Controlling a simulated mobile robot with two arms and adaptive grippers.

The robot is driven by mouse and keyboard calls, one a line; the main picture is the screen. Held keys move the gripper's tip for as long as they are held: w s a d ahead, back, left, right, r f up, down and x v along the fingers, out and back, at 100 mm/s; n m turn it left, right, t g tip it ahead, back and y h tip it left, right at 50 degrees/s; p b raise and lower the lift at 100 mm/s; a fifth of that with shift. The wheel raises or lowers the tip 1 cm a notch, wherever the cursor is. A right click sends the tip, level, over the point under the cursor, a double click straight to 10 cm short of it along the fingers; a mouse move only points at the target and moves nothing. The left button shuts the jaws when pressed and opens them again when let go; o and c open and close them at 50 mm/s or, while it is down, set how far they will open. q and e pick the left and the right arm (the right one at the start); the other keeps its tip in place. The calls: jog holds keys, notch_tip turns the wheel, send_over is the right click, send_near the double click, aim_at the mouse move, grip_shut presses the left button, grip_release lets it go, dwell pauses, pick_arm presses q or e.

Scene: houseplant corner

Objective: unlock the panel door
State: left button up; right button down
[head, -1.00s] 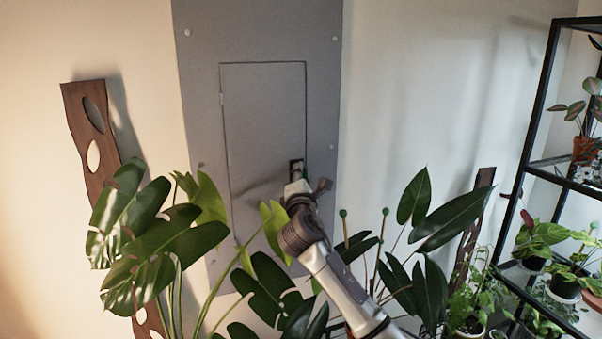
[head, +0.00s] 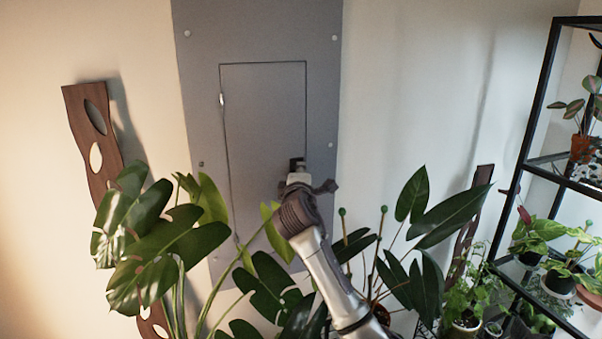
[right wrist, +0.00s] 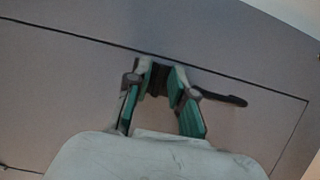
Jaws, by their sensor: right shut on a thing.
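The grey panel door (head: 262,120) is set in a larger grey wall panel (head: 322,100) and looks flush with it in the head view. A small dark latch (head: 297,162) sits at the door's right edge, low down. My right gripper (head: 298,174) is at this latch, reaching up from below. In the right wrist view the green-padded fingers (right wrist: 160,82) are shut on the dark latch (right wrist: 158,78), in front of the door face (right wrist: 70,80). The gripper hides the latch's lower part. My left gripper is not in view.
A large-leaved plant (head: 150,225) stands in front of the panel's lower left, and more dark leaves (head: 425,215) flank my right arm. A black shelf (head: 540,100) with potted plants stands at the right. The wall beside the upper panel is clear.

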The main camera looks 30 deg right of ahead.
dwell(0.3)
jog(key=c, duration=1.3)
grip_release()
jog(key=shift+d, duration=0.1)
jog(key=shift+o, duration=0.2)
jog(key=v, duration=1.2)
